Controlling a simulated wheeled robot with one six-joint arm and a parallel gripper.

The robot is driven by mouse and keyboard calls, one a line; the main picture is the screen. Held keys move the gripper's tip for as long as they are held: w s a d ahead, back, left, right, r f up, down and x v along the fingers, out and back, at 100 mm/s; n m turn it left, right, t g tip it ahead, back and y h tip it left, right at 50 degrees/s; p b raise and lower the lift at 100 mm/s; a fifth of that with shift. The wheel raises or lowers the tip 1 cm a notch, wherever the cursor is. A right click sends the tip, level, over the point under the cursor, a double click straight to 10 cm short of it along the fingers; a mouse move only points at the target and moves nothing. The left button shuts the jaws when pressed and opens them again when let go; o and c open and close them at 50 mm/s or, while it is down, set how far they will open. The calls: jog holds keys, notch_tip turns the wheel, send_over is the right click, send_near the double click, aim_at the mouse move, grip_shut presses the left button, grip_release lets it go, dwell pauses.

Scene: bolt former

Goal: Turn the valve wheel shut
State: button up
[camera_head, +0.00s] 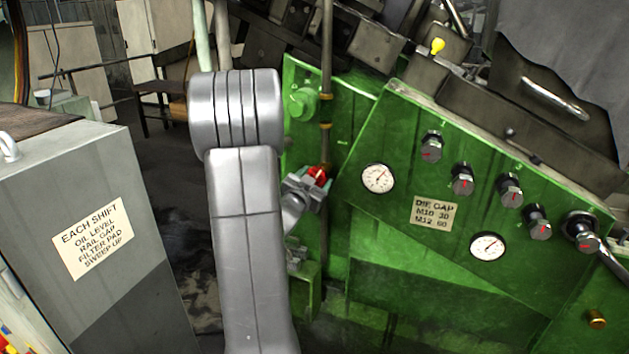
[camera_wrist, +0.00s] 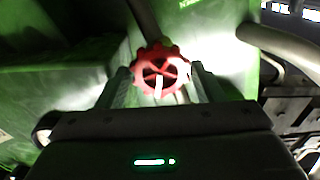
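The valve wheel (camera_wrist: 152,67) is red with a lobed rim and spokes, and a pale mark shows on its lower part in the wrist view. In the head view the wheel (camera_head: 318,173) shows only partly, on a pipe at the green machine, behind my gripper (camera_head: 309,188). In the wrist view my gripper (camera_wrist: 161,72) has its fingers apart, one on each side of the wheel, close to its rim. I cannot tell whether both fingers press on the rim.
The green machine panel (camera_head: 385,222) with gauges and knobs stands right of my gripper. A thin upright pipe (camera_head: 326,60) runs above the wheel. A grey cabinet (camera_head: 60,180) with a notice stands at left. A dark floor gap lies between.

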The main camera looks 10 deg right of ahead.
jog(key=b+v, duration=0.3)
jog(key=v, duration=1)
jog(key=shift+s+a, duration=0.25)
jog(key=shift+s, duration=0.1)
jog(key=p+x, duration=0.3)
jog(key=x, duration=1.1)
jog(key=shift+w, duration=0.1)
jog(key=shift+p, duration=0.45)
jog(key=shift+n, duration=0.3)
jog(key=shift+f+b, duration=0.1)
jog(key=shift+b, duration=0.4)
